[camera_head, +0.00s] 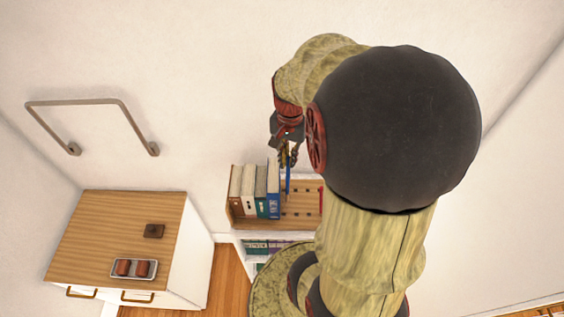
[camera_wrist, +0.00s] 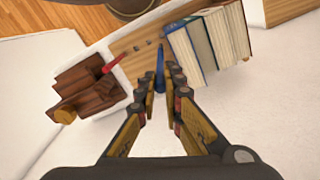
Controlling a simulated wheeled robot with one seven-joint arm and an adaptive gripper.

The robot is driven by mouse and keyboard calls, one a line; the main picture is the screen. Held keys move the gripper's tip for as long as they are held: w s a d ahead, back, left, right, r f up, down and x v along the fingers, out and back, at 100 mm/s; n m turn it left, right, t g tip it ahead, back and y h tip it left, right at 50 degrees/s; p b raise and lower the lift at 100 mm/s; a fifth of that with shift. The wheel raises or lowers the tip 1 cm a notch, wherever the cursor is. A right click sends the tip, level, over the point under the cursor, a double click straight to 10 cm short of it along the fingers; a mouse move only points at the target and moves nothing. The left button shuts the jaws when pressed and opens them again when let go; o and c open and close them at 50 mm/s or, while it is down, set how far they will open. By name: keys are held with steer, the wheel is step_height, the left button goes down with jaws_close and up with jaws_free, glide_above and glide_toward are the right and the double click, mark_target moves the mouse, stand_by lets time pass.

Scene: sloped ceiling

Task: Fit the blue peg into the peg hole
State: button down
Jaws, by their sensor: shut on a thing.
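My gripper (camera_head: 288,157) is shut on the blue peg (camera_head: 288,180), which hangs down from the fingertips over the wooden shelf top. In the wrist view the blue peg (camera_wrist: 159,66) stands out between the fingertips of my gripper (camera_wrist: 159,84). Dark peg holes (camera_head: 307,190) dot the wooden board beside the books; a few of these holes also show in the wrist view (camera_wrist: 149,42). A red peg (camera_wrist: 114,63) stands at the board's other side, partly visible in the head view (camera_head: 321,196). I cannot tell whether the blue peg's lower end touches the board.
Several upright books (camera_head: 260,190) stand close left of the blue peg in the head view. Red-brown wooden pieces (camera_wrist: 90,88) lie beside the red peg in the wrist view. A wooden-topped cabinet (camera_head: 110,225) with a small tray (camera_head: 134,277) stands left. A wall is close behind.

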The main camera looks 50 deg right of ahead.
steer(key=w+d+f+p, duration=0.2)
steer(key=w+d+f, duration=0.4)
steer(key=f, duration=0.5)
steer(key=shift+w+d+f, duration=0.15)
steer(key=shift+w+d, duration=0.2)
steer(key=shift+w, duration=0.2)
steer(key=shift+f, duration=0.15)
steer(key=c, duration=2.2)
jaws_free()
